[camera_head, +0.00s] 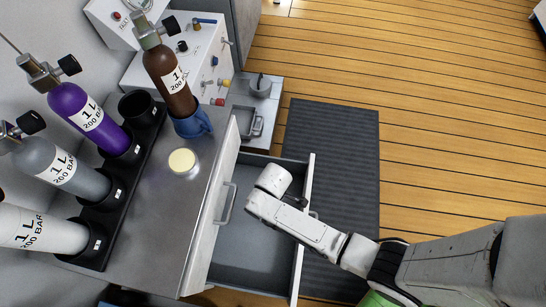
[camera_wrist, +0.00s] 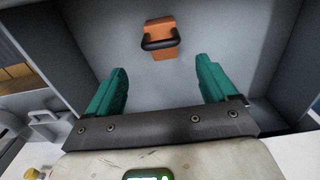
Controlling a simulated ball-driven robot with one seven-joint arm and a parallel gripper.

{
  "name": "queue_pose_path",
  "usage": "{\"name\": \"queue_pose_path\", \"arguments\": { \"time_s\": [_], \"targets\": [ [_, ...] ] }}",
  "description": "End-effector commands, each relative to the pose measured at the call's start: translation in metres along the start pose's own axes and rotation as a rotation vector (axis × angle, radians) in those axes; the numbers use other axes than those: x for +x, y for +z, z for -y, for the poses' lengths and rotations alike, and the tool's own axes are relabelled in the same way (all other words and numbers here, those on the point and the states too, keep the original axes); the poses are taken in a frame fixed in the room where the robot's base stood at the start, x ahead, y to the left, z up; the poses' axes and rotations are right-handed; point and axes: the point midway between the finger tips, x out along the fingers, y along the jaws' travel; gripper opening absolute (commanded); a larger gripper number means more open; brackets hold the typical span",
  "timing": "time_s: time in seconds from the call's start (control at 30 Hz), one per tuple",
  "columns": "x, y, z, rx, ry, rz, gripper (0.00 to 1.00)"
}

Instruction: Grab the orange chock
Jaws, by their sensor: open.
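The orange chock (camera_wrist: 161,38) shows in the wrist view, an orange block with a black handle across it. It lies on the grey floor of the open drawer (camera_wrist: 236,40). My gripper (camera_wrist: 163,75) has its two teal fingers spread apart, with nothing between them. The chock is beyond the fingertips, roughly centred between them and apart from them. In the head view, my gripper (camera_head: 272,180) is over the open drawer (camera_head: 240,262); the chock cannot be seen there, and my arm covers part of the drawer.
The drawer's walls (camera_head: 305,225) stand close around my gripper. Left of the drawer is a metal counter (camera_head: 165,220) with several gas bottles in a black rack (camera_head: 112,215), a brown bottle (camera_head: 168,75) in a blue holder and a pale yellow round piece (camera_head: 182,161). A dark mat (camera_head: 335,135) covers floor at right.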

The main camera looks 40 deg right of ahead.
Motion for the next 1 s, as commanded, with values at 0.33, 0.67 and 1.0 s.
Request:
{"name": "queue_pose_path", "arguments": {
  "time_s": [0.33,0.67,1.0],
  "targets": [
    [0.048,0.000,0.000,0.002,0.000,0.001,0.86],
    [0.072,-0.001,0.002,0.002,0.000,0.000,0.86],
    [0.102,-0.001,0.004,0.002,0.000,0.001,0.86]
  ]
}}
